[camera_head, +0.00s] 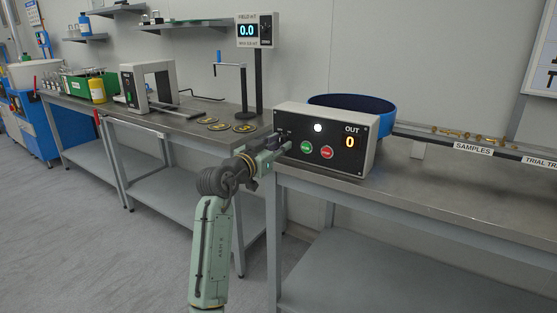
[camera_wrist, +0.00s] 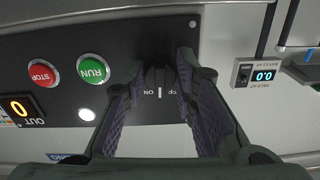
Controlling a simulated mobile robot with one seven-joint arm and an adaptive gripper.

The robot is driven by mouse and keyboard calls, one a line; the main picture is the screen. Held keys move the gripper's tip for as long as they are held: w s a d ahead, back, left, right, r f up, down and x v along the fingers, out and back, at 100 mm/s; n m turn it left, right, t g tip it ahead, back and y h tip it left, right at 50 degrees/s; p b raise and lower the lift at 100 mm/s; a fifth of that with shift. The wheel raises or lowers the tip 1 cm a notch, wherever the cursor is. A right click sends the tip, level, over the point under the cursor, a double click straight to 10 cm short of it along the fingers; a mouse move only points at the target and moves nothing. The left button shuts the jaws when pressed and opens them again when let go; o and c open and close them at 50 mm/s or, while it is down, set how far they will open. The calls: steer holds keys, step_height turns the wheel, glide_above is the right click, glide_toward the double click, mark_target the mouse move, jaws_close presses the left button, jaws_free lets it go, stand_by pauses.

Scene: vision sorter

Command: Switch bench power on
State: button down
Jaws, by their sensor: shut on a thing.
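The control box (camera_head: 350,155) stands on the near bench, with a green RUN button (camera_head: 306,147), a red STOP button (camera_head: 327,152), a white lamp (camera_head: 318,128) that looks bright, and an OUT display (camera_head: 350,142) reading 0. My gripper (camera_head: 284,143) is at the left end of the box's front. In the wrist view, its fingers (camera_wrist: 159,78) are shut on a black rotary knob (camera_wrist: 158,72) on the panel. An ON label (camera_wrist: 141,92) and a partly hidden OFF label lie beside a white line. The knob's exact setting is hard to tell.
A blue round bowl (camera_head: 355,103) stands behind the box, with a SAMPLES rail (camera_head: 473,149) to its right. A post-mounted display (camera_head: 247,30) reads 0.0. The left bench (camera_head: 180,125) holds a grey frame (camera_head: 148,85) and several yellow-marked discs. Floor in front is clear.

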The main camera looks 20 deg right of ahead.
steer(key=m+b, duration=0.4)
steer(key=m, duration=0.1)
steer(key=shift+a, duration=0.1)
stand_by(0.5)
steer(key=c, duration=1.3)
jaws_free()
steer(key=shift+c, duration=0.2)
steer(key=v, duration=1.2)
